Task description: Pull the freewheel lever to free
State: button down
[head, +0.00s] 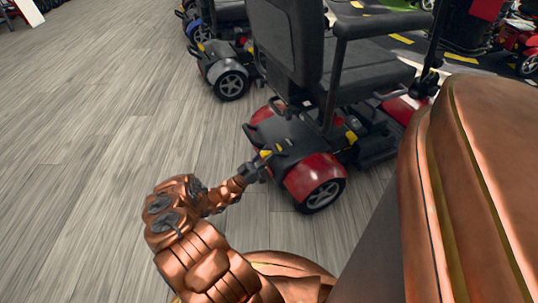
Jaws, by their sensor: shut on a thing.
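The red scooter (318,172) stands with its rear end towards me. A small yellow freewheel lever (265,153) shows at the back of its dark rear cover, beside the left red fender. My gripper (257,168) is at the rear of the scooter, shut on the lever, with its fingertips right at the yellow part. The fingers are small and dark here and partly hide the lever's lower part. Which position the lever is in cannot be told.
A second yellow patch (351,136) is on the red scooter's right side. The wood-look floor (90,150) on the left is clear.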

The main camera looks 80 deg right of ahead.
aim_at(267, 152)
jog(key=shift+f, duration=0.1)
jog(key=c, duration=0.8)
grip_release()
jog(key=shift+o, duration=0.2)
jog(key=shift+r, duration=5)
